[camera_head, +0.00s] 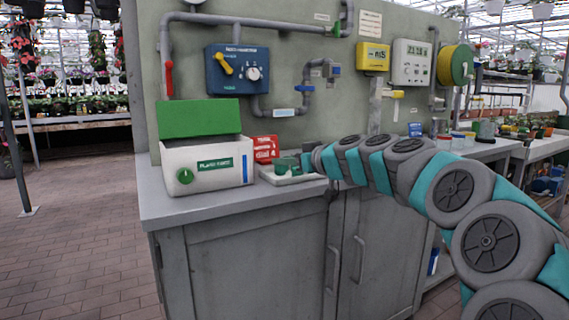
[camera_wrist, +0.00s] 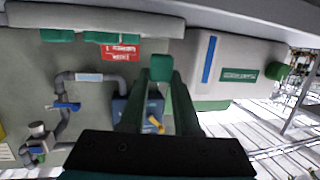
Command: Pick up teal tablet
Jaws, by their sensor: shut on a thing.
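In the wrist view my gripper (camera_wrist: 161,82) is shut on a small teal block, which I take to be the teal tablet (camera_wrist: 161,67). It sits between the fingertips, and the fingers partly hide it. In the head view my gripper (camera_head: 308,160) is at the end of the outstretched arm, over the right part of the white tray (camera_head: 292,179). The tablet is too small there to tell apart from the green pieces (camera_head: 284,165) on the tray. Whether the held tablet touches the tray is unclear.
A white box (camera_head: 207,168) with a green dial and raised green lid (camera_head: 199,118) stands left of the tray on the grey counter (camera_head: 175,203). A red sign (camera_head: 265,149) is behind the tray. Pipes and a blue control box (camera_head: 237,70) are on the wall behind.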

